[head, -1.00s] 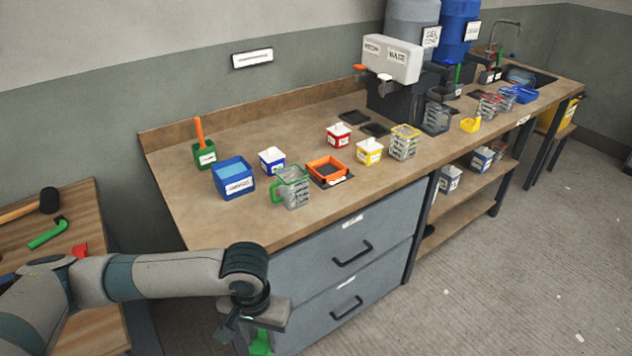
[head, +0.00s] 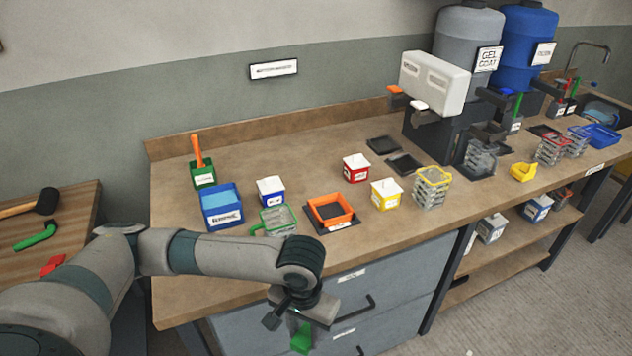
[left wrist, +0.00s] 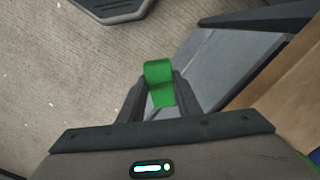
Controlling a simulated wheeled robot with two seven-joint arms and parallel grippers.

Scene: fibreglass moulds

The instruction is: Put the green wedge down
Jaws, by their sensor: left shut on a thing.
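The green wedge (head: 302,338) is held in my left gripper (head: 296,325), in front of the bench's grey drawers in the head view. In the left wrist view the green wedge (left wrist: 159,82) sits between the two dark fingers of my left gripper (left wrist: 160,100), which are shut on it. The floor and the grey drawer fronts show beyond it. The lower part of the wedge and fingers is partly cut off or dark in the head view. My right gripper is not in view.
The wooden bench (head: 180,285) carries an orange tray (head: 331,210), a blue container (head: 222,207), a green-rimmed clear jug (head: 279,220) and small labelled tubs. A wooden side table (head: 75,215) at left holds a mallet (head: 45,201), a green curved tool (head: 36,235) and a red piece (head: 53,264).

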